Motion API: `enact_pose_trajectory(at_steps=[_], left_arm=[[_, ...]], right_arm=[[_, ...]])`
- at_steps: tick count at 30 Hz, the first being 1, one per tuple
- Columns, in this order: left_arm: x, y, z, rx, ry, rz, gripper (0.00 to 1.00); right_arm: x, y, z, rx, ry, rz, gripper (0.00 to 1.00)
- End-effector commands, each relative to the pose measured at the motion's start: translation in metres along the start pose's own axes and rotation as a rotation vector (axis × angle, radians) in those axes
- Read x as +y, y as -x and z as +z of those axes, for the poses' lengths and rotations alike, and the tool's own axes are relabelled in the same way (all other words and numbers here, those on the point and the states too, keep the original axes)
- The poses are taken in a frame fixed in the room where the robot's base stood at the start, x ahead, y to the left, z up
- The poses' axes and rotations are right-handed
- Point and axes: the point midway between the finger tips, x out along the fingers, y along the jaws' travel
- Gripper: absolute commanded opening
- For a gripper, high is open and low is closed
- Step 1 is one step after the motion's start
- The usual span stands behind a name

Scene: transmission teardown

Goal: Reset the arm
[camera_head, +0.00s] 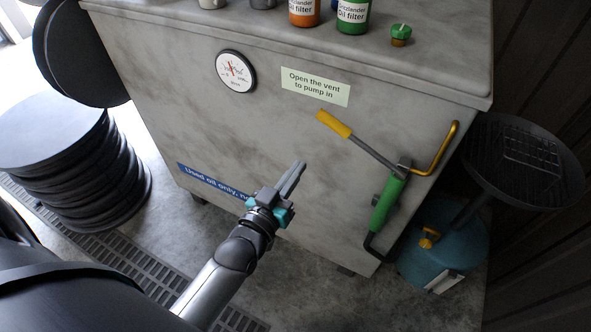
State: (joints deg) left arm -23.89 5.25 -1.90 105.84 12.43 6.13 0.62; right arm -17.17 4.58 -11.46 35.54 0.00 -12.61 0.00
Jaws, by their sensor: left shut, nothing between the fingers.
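My left arm comes in from the lower left, and its left gripper (296,172) points up and to the right. The gripper is shut and empty, with its fingers together. It stands in front of the grey tank's front face (260,130), left of the pump handle. I cannot tell how far it is from the face. The pump has a yellow-gripped lever (334,124), a green body (387,204) and a yellow bent pipe (447,148). My right gripper is not in view.
Oil filter bottles (353,14) and a small green-capped bottle (400,35) stand on the tank top. A round gauge (236,71) is on the front. Stacked black discs (65,165) stand at left. A teal container with a black funnel pan (525,165) stands at right.

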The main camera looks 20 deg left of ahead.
Motion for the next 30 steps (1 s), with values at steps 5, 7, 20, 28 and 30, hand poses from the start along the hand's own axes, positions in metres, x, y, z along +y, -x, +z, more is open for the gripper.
enact_pose_trajectory(at_steps=[5, 7, 20, 28, 30], left_arm=[[0.000, 0.000, 0.000, 0.000, 0.000, 0.000, 0.00], [0.000, 0.000, 0.000, 0.000, 0.000, 0.000, 0.00], [-0.008, 0.017, 0.115, -0.256, -0.034, -0.012, 0.00], [-0.023, 0.103, 0.294, -0.714, -0.110, -0.015, 0.00], [-0.028, 0.136, 0.333, -0.834, -0.133, -0.013, 0.00]], right_arm=[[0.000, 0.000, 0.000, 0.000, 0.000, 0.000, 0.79], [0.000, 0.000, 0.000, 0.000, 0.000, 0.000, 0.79], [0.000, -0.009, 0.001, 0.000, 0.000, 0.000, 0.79], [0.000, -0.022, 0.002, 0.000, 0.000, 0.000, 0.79], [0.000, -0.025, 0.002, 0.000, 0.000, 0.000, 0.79]])
